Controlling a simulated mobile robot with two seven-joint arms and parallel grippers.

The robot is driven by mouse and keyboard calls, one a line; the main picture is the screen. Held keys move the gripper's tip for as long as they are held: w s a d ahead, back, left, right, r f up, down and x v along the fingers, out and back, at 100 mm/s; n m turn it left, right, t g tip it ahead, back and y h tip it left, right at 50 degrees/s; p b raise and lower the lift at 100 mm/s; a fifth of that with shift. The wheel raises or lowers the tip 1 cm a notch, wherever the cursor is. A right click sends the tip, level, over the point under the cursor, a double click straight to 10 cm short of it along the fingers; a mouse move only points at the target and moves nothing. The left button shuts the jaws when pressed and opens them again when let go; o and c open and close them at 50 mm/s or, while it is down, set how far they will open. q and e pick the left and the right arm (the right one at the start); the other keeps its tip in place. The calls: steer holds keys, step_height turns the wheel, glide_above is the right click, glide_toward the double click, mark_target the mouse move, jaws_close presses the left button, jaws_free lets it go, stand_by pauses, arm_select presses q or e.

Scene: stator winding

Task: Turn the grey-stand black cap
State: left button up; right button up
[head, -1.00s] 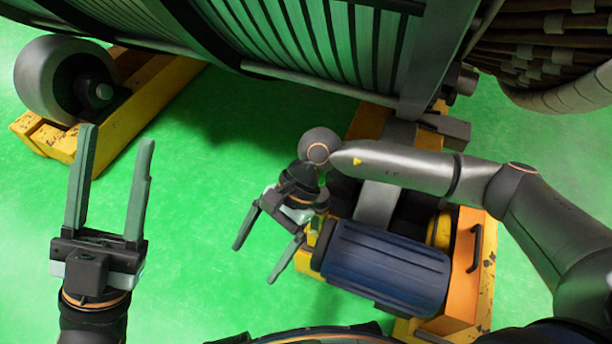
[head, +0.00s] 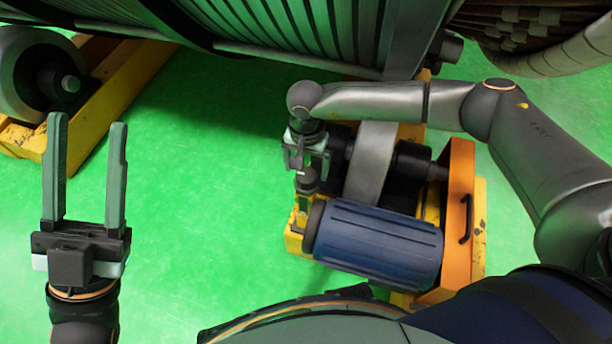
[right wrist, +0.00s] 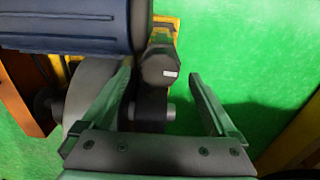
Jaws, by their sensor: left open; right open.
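A dark, rounded cap (right wrist: 160,66) with a small white mark shows in the right wrist view, between the two finger ends of my right gripper (right wrist: 163,72). The fingers are apart, and I cannot tell whether either touches it. In the head view my right gripper (head: 302,172) points down beside the blue motor, with a dark knob-like part (head: 308,181) at its fingers that seems to be the cap. The stand under it is mostly hidden. My left gripper (head: 88,124) is open and empty over the green floor at far left.
A ribbed blue motor (head: 378,246) sits on a yellow base with an orange bracket (head: 459,215) at its right. The large drum (head: 300,35) spans the top. A yellow roller stand (head: 100,105) is at upper left. Green floor between is clear.

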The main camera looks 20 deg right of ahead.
mark_target(306, 175)
steer(key=shift+f+b, duration=0.35)
steer(key=shift+f, duration=1.3)
steer(key=c, duration=1.4)
